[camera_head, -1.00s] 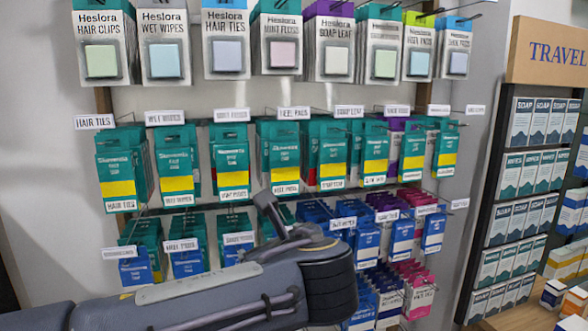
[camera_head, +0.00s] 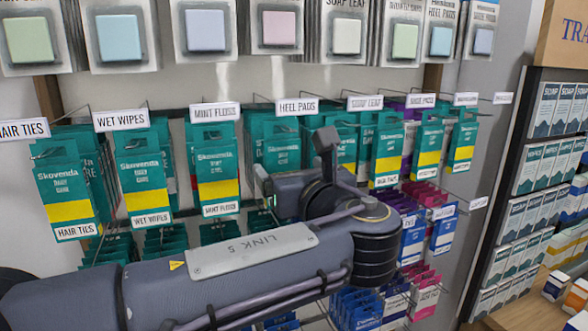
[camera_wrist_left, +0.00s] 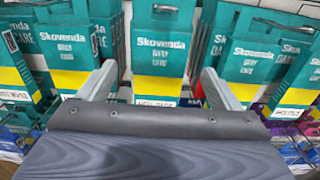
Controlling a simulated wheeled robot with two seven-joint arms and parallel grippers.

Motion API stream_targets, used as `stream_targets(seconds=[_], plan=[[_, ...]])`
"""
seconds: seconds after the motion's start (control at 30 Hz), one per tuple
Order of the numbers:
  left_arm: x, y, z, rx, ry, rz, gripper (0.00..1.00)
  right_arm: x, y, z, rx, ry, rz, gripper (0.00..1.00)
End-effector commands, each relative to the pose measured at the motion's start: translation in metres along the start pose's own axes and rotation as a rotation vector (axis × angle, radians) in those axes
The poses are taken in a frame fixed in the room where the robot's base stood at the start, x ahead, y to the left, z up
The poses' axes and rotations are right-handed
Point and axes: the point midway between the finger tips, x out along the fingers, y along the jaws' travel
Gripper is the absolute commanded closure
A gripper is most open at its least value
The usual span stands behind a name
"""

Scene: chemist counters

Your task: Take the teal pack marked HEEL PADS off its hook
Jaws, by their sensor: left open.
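The teal HEEL PADS pack (camera_head: 281,152) hangs on a hook under the HEEL PADS tag (camera_head: 297,107) in the head view. It has a yellow band, and its lower part is hidden behind my left arm. In the left wrist view a teal Skovenda pack (camera_wrist_left: 161,50) hangs straight ahead, its bottom label mostly covered by the gripper body. My left gripper (camera_head: 264,184) is in front of this row. In the left wrist view its two pale fingers (camera_wrist_left: 159,75) are apart, one on each side of the pack's lower half, with nothing gripped. My right gripper is not in view.
Teal MINT FLOSS packs (camera_head: 212,160) hang left of it, with WET WIPES packs (camera_head: 140,170) further left. Similar teal packs (camera_head: 388,150) hang close on the right. White packs (camera_head: 275,30) hang above. A soap shelf (camera_head: 535,160) stands at the right.

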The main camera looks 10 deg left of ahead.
Motion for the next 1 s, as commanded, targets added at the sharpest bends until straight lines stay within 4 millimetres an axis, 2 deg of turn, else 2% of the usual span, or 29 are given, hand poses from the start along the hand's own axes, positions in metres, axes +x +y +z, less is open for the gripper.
stream_targets(seconds=[0.1,0.3,0.5,0.73,1.0], plan=[[0.021,0.001,0.002,0.0,0.001,0.004,0.15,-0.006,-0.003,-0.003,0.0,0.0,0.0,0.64],[0.046,0.001,0.001,0.0,0.002,0.003,0.15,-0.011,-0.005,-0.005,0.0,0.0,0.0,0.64],[0.056,0.0,0.0,-0.001,0.001,0.0,0.15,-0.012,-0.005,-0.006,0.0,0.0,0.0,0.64],[0.057,0.0,0.0,-0.001,0.001,-0.001,0.15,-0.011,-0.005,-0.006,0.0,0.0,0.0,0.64],[0.056,0.0,0.0,-0.001,0.001,0.0,0.5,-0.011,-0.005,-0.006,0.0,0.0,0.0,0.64]])
